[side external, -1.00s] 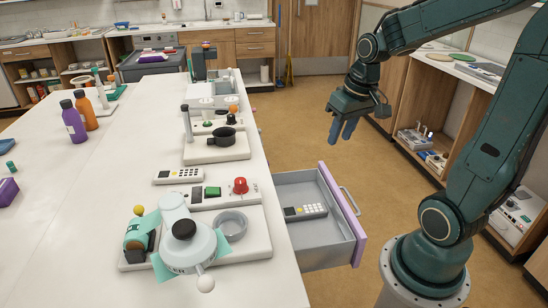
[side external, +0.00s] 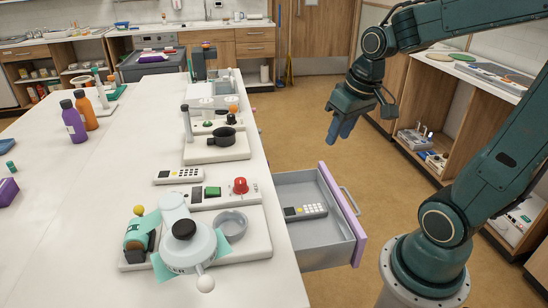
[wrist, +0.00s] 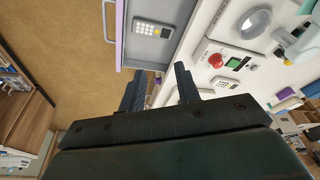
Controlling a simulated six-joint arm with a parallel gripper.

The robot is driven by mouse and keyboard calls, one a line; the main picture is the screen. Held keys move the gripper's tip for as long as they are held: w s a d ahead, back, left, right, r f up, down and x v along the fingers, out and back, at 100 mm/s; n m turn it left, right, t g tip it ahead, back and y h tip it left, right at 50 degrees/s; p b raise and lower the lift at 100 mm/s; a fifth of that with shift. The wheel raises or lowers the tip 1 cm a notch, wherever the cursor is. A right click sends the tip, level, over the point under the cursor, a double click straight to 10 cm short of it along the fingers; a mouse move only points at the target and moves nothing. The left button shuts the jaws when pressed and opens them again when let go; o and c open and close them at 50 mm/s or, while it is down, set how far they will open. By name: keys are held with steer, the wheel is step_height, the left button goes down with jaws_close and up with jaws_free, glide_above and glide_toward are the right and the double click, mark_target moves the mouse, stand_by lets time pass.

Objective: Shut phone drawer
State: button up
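The drawer (side external: 312,254) stands pulled out from the right side of the white table, with a lilac front (side external: 346,214) and a bar handle (side external: 350,201). A phone (side external: 305,211) with a keypad lies inside it. In the wrist view the phone (wrist: 152,29) and the handle (wrist: 107,20) show at the top. My gripper (side external: 340,130) hangs in the air beyond the drawer, above the floor, touching nothing. In the wrist view its two fingers (wrist: 157,85) are apart with nothing between them.
Open shelves (side external: 440,110) stand at the right. The floor around the drawer is clear.

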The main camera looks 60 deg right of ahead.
steer(key=s+a+r+n+t, duration=0.2)
steer(key=s+a+r+n, duration=0.1)
steer(key=s+a, duration=0.4)
steer(key=shift+a+r+y, duration=0.3)
steer(key=shift+a+r, duration=0.35)
steer(key=shift+a, duration=0.45)
steer(key=shift+c, duration=0.6)
steer(key=shift+w, duration=0.15)
jaws_close()
steer(key=w+d+f+m+g, duration=0.1)
steer(key=w+d+f+m, duration=0.2)
steer(key=w+d+m, duration=0.45)
steer(key=w+d+f+m+g, duration=0.2)
steer(key=w+d+f+m, duration=0.1)
steer(key=w+d+m, duration=0.45)
steer(key=s+d+f+m+y, duration=0.2)
steer(key=d+f+m, duration=0.9)
steer(key=d+f, duration=1)
steer(key=shift+s+d+m, duration=0.3)
steer(key=shift+s+d, duration=0.25)
steer(key=shift+d, duration=0.65)
